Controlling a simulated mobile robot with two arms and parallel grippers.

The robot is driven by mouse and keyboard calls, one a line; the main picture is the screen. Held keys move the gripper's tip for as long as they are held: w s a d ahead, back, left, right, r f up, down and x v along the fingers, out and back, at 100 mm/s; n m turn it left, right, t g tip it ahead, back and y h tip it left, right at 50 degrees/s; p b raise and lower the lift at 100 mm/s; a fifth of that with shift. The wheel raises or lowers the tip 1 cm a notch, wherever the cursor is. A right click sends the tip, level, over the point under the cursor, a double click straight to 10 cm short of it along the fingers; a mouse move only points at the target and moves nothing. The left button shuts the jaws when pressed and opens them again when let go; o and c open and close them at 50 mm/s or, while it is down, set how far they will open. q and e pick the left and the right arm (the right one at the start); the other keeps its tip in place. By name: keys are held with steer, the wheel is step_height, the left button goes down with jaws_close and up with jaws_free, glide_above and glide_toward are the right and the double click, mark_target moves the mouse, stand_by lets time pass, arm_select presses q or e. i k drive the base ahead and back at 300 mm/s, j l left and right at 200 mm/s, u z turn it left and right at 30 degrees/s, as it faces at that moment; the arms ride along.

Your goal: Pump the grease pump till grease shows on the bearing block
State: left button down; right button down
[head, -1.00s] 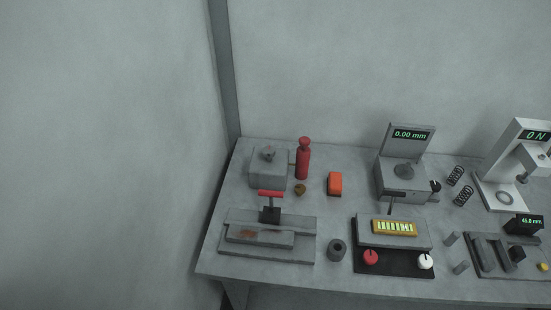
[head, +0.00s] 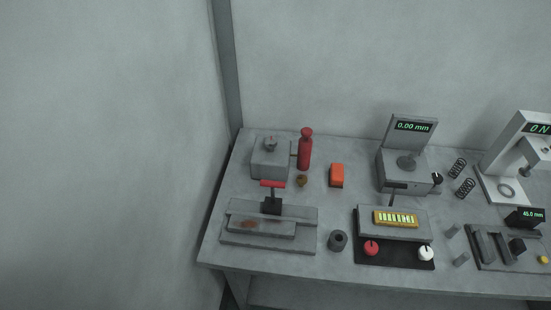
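A red cylindrical pump (head: 305,150) with a rounded red top stands upright at the back left of the table. A thin rod or pipe joins it to a grey block (head: 270,161) on its left, which looks like the bearing block and has a small round fitting on top. A small brown-gold piece (head: 301,181) lies in front of the pump; I cannot tell whether it is grease. No grease is clearly visible on the grey block. Neither of my grippers is in view.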

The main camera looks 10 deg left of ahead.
mark_target(305, 132)
steer(key=i+l+u, duration=0.15)
steer(key=l+u, duration=0.2)
steer(key=l, duration=0.7)
steer(key=l+u, duration=0.4)
steer(key=l, duration=0.6)
